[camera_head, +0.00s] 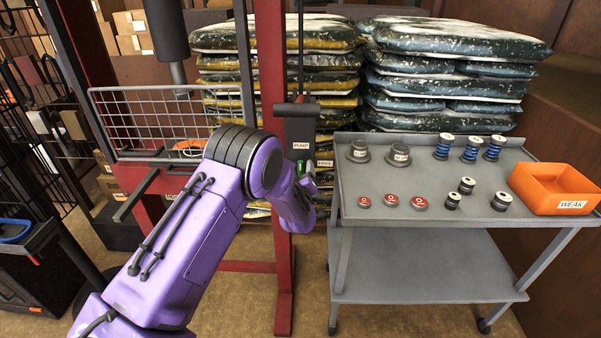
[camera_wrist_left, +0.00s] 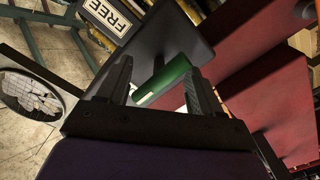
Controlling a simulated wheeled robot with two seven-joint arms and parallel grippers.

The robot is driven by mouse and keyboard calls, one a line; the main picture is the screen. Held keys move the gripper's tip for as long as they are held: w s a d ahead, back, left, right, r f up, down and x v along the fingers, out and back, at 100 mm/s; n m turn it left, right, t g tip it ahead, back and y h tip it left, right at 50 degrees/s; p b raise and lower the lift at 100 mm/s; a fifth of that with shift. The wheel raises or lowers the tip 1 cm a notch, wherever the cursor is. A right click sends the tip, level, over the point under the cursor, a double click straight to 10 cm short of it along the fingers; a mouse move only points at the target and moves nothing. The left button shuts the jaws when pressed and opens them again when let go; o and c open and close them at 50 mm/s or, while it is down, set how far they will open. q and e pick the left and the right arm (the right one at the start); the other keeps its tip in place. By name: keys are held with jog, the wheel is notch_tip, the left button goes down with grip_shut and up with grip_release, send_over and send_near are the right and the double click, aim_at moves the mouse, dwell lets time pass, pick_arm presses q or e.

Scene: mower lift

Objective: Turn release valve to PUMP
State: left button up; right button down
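The release valve's green handle (camera_wrist_left: 168,80) lies slanted between the fingertips of my left gripper (camera_wrist_left: 158,88) in the left wrist view. The fingers are apart, with some space beside the handle; firm contact cannot be made out. A FREE label (camera_wrist_left: 105,14) shows beyond it. In the head view, my left gripper (camera_head: 304,188) is at the red press post, beside a small green part of the valve (camera_head: 300,167). My right gripper is not in view.
A grey cart (camera_head: 440,236) stands at right with springs, weights, red discs and an orange WEAK bin (camera_head: 560,188). Stacked bags (camera_head: 450,75) stand behind. The red press post (camera_head: 270,80) and a wire guard (camera_head: 160,120) are close to my left arm.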

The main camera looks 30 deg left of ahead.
pick_arm(q)
jog(key=shift+s, duration=0.1)
jog(key=b+v, duration=0.2)
jog(key=v, duration=0.8)
jog(key=shift+d, duration=0.2)
jog(key=shift+s, duration=0.1)
jog(key=s+d+f+m+g+h, duration=0.2)
jog(key=s+f+m+g, duration=0.1)
jog(key=s+f, duration=0.6)
jog(key=s+d+f+m+g+h, duration=0.2)
jog(key=s+f+g+h, duration=0.1)
jog(key=s+f, duration=0.55)
jog(key=s+d+f+g, duration=0.1)
jog(key=s+f+g, duration=0.2)
jog(key=s, duration=0.6)
jog(key=s+d+f+m+g, duration=0.1)
jog(key=s+f+g, duration=0.2)
jog(key=s+f, duration=0.4)
jog(key=s, duration=0.3)
jog(key=shift+s+h, duration=0.25)
jog(key=shift+h, duration=0.15)
